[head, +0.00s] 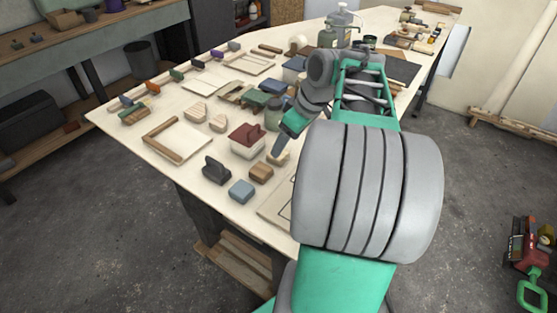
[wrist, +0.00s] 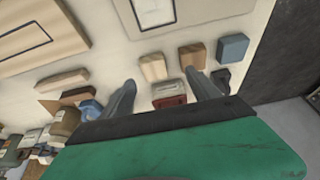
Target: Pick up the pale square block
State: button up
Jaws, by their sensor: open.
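The pale square block (wrist: 153,67) is a light wooden block on the table; in the wrist view it lies between and slightly beyond my fingertips. In the head view the pale block (head: 284,158) is partly hidden by my gripper (head: 279,147). My gripper (wrist: 160,77) is open and empty, its two dark fingers pointing toward the block. I cannot tell how high the fingertips are above the table.
A browner wooden block (head: 261,173) and a blue block (head: 242,190) stand close by. A red-topped box (head: 247,140) and a dark piece (head: 215,170) are to the left. Several trays, boards and tools crowd the table behind.

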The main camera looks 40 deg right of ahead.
aim_at(282, 155)
jog(key=shift+s+d+f, duration=0.1)
jog(key=shift+d+f, duration=0.2)
jog(key=shift+d, duration=0.25)
jog(key=x, duration=0.7)
jog(key=shift+w+d, duration=0.15)
jog(key=shift+w, duration=0.15)
jog(key=shift+c, duration=0.4)
jog(key=shift+r, duration=0.1)
jog(key=c, duration=1.3)
